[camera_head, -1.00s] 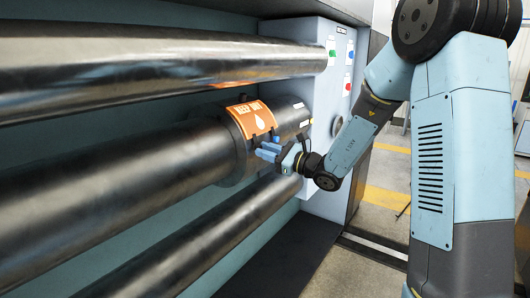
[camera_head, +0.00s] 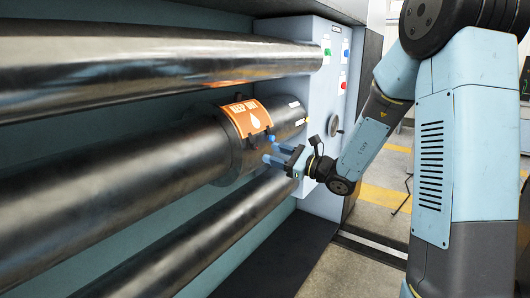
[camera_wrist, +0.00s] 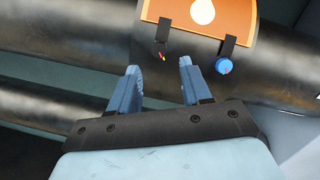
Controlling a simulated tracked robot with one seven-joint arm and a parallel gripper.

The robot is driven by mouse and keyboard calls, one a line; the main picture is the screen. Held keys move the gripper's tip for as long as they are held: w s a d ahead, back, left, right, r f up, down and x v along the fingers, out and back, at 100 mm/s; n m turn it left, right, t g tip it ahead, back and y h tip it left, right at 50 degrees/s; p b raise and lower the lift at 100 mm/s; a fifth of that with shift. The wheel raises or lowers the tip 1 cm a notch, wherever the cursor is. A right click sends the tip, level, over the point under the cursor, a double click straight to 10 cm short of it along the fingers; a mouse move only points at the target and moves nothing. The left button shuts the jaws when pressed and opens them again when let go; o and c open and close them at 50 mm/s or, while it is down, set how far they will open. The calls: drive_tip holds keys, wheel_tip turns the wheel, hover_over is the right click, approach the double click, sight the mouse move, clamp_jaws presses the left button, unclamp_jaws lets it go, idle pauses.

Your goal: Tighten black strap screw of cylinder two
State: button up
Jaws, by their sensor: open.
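The middle dark cylinder (camera_head: 120,170) carries an orange sign (camera_head: 248,117) with a drop symbol, held by two black straps. In the wrist view, the left strap (camera_wrist: 167,32) ends in a small dark screw (camera_wrist: 161,47) with a coloured mark, beyond the gap between my fingers. The right strap (camera_wrist: 227,46) ends in a blue round knob (camera_wrist: 223,66), right of my right finger. My gripper (camera_head: 278,154) is open and empty in front of the cylinder, below the sign. Its two blue fingers also show in the wrist view (camera_wrist: 159,67), apart from the screw.
An upper cylinder (camera_head: 150,62) and a lower cylinder (camera_head: 230,230) run alongside. A grey end panel (camera_head: 315,85) with coloured buttons and a round dial (camera_head: 334,124) stands at the right. Open floor (camera_head: 385,205) lies right of the machine.

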drive_tip(key=v, duration=0.9)
drive_tip(key=shift+s+a, duration=0.1)
drive_tip(key=s+a+r+n+g+h, duration=0.1)
drive_tip(key=s+a+n+g+h, duration=0.15)
drive_tip(key=s+n+g, duration=0.5)
drive_tip(key=s+a+n+g+h, duration=0.25)
drive_tip(key=s+n, duration=0.25)
drive_tip(key=s, duration=0.5)
drive_tip(key=s+d+r+n+t+h, duration=0.2)
drive_tip(key=s+d+n+h, duration=0.1)
drive_tip(key=s+d+h, duration=0.1)
drive_tip(key=s+d+r+n+t+h, duration=0.2)
drive_tip(key=s+d+n+t+h, duration=0.1)
drive_tip(key=d+h, duration=0.4)
drive_tip(key=shift+s+d+r+n, duration=0.3)
drive_tip(key=shift+s+d+n, duration=0.45)
drive_tip(key=shift+s+d, duration=0.4)
drive_tip(key=shift+c, duration=0.2)
